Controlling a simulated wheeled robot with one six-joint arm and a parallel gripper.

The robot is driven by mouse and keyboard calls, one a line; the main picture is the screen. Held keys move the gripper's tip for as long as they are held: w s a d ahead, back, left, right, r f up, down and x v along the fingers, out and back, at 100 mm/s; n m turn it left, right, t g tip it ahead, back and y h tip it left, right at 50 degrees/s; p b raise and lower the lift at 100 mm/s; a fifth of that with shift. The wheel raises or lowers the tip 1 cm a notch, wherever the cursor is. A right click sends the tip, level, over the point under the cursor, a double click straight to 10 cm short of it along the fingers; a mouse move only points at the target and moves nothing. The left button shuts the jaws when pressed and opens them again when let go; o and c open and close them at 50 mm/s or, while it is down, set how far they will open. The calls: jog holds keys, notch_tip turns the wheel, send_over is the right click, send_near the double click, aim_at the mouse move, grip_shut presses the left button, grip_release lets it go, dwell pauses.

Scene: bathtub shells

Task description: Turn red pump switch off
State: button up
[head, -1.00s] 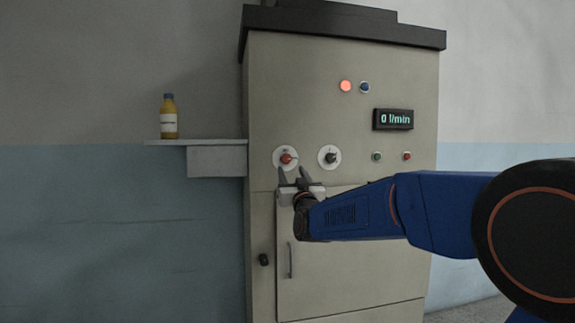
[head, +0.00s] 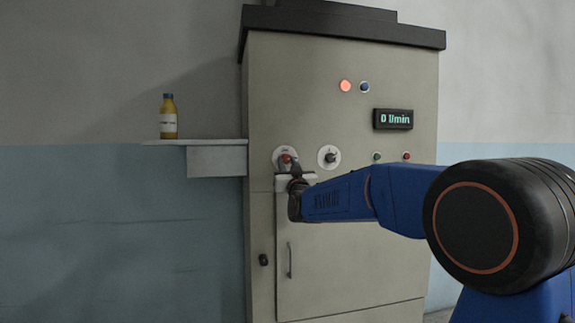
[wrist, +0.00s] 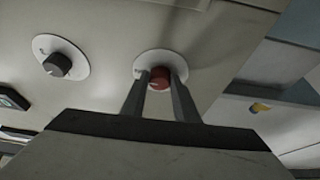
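The red pump switch (head: 287,158) is a red rotary knob on a round white plate at the left of the cabinet front. In the wrist view the red knob (wrist: 160,76) sits between my two fingertips. My gripper (wrist: 160,82) is at the knob, with one finger on each side, and appears closed on it. In the head view my gripper (head: 293,168) partly covers the knob and the lower part of its plate. The knob's exact angle is hard to tell.
A black knob (head: 330,157) on a similar plate is just right. A lit red lamp (head: 345,86), a blue button (head: 364,87) and a display (head: 393,119) sit above. A yellow bottle (head: 168,117) stands on the side shelf (head: 215,143).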

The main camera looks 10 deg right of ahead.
jog(key=shift+c, duration=0.7)
jog(key=shift+n, duration=0.4)
jog(key=n+y, duration=0.2)
jog(key=n, duration=0.1)
jog(key=n+y, duration=0.1)
jog(key=n, duration=0.1)
jog(key=shift+d, duration=0.3)
jog(key=n+g+y, duration=0.1)
jog(key=n, duration=0.2)
jog(key=n+g+y, duration=0.1)
jog(key=n, duration=0.2)
jog(key=shift+d+r+n+y, duration=0.2)
jog(key=shift+n+y, duration=0.1)
jog(key=shift+y, duration=0.1)
jog(key=n, duration=0.2)
jog(key=n+g, duration=0.1)
jog(key=n, duration=0.1)
jog(key=n+g+y, duration=0.1)
jog(key=n, duration=0.1)
jog(key=shift+d+r, duration=0.1)
jog(key=shift+r, duration=0.15)
jog(key=shift+r+n+g, duration=0.15)
jog(key=shift+n+g, duration=0.75)
jog(key=shift+n, duration=1.1)
